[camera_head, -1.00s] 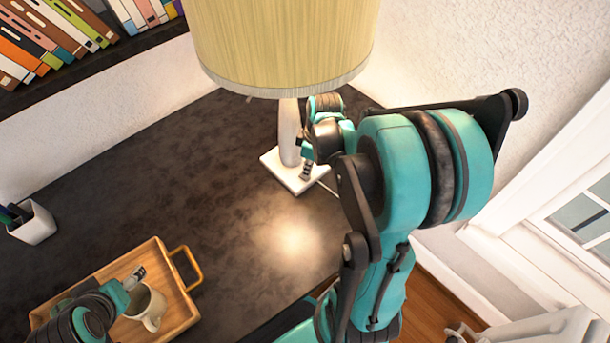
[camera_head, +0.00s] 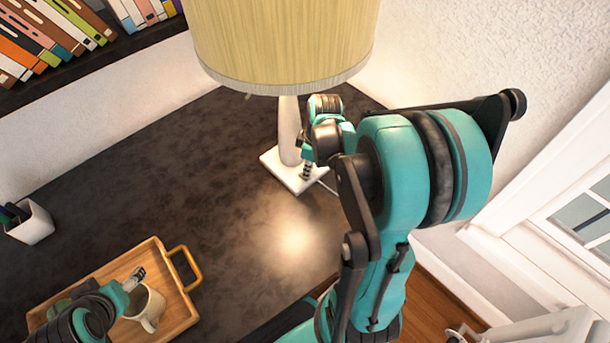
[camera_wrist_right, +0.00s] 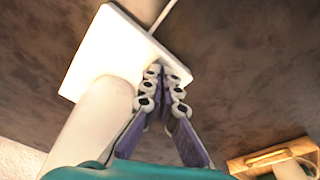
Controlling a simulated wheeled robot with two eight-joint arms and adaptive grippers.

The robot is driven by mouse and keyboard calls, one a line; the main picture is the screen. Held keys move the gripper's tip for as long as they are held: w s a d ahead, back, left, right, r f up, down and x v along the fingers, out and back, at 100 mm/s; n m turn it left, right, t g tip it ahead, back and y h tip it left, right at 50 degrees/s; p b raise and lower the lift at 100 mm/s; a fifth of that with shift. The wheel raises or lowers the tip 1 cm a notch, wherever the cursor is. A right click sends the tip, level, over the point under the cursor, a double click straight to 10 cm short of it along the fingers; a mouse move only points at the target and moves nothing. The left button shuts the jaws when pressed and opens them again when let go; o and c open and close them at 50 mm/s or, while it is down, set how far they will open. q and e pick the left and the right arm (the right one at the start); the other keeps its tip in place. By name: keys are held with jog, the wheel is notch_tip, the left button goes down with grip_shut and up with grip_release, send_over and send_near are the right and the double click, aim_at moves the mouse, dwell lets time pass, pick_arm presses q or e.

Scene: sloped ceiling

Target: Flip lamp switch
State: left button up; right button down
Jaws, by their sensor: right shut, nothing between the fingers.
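The table lamp has a pale yellow shade (camera_head: 285,45), a light stem (camera_head: 288,130) and a square white base (camera_head: 278,171) standing on the dark desk. In the right wrist view, its base (camera_wrist_right: 95,60) and stem (camera_wrist_right: 88,130) show close up. My right gripper (camera_head: 307,171) is beside the stem, pointing down at the base. Its fingers (camera_wrist_right: 165,76) are shut and empty, overlapping the base in the wrist view. I cannot make out the switch; the fingers cover part of the base. My left gripper (camera_head: 136,276) is beside the mug; its jaw state is unclear.
A white mug (camera_head: 150,308) stands on a wooden tray (camera_head: 178,285) at the lower left. A white pen holder (camera_head: 35,224) is at the left edge. A bookshelf (camera_head: 110,60) and a wall are behind; a window (camera_head: 585,215) is at right. The desk middle is clear.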

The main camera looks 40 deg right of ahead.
jog(key=shift+f+b, duration=0.35)
jog(key=shift+f, duration=0.15)
jog(key=shift+r, duration=0.15)
notch_tip(320, 180, up, 7)
jog(key=p, duration=0.6)
dwell(0.3)
dwell(0.4)
